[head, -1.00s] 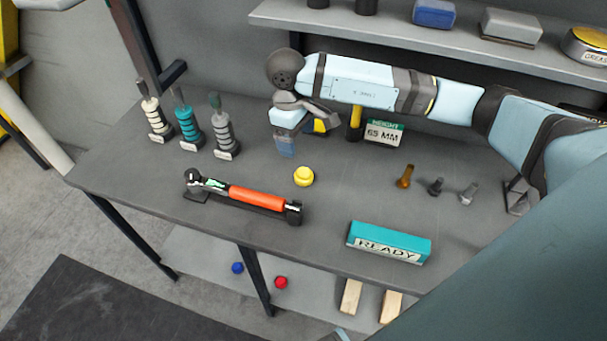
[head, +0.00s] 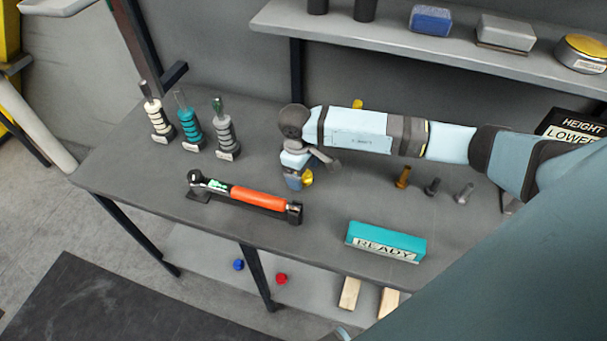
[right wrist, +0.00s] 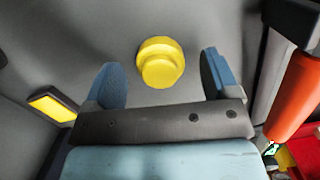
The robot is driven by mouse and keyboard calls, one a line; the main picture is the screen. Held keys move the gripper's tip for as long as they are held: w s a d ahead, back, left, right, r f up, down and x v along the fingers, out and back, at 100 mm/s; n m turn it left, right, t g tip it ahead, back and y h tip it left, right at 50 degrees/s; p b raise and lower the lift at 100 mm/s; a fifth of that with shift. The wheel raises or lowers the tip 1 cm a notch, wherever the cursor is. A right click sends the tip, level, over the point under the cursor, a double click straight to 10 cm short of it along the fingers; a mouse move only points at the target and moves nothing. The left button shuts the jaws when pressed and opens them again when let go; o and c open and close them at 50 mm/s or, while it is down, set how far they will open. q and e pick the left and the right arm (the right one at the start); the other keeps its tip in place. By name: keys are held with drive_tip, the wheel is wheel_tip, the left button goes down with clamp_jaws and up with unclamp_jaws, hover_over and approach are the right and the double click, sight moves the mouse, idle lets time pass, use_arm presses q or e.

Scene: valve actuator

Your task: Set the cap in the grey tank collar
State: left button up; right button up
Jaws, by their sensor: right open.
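The yellow cap (head: 308,178) stands on the grey bench behind the orange-handled wrench, partly hidden by my right gripper (head: 293,184) in the head view. In the right wrist view the cap (right wrist: 160,62) shows whole, as a round stepped knob. It lies between and just beyond the two blue fingertips of my right gripper (right wrist: 161,72), with a gap on each side. The right gripper is open and empty, pointing down at the bench. I cannot make out a grey tank collar in either view. My left gripper is not in view.
The orange-handled wrench (head: 245,195) lies close in front of the cap. Several ringed posts (head: 190,128) stand to the left. A teal READY block (head: 386,242) and bolts (head: 432,187) are to the right. A shelf (head: 390,40) runs along the back.

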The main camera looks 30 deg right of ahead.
drive_tip(key=c, duration=1.1)
drive_tip(key=shift+o, duration=0.2)
drive_tip(key=shift+r, duration=0.1)
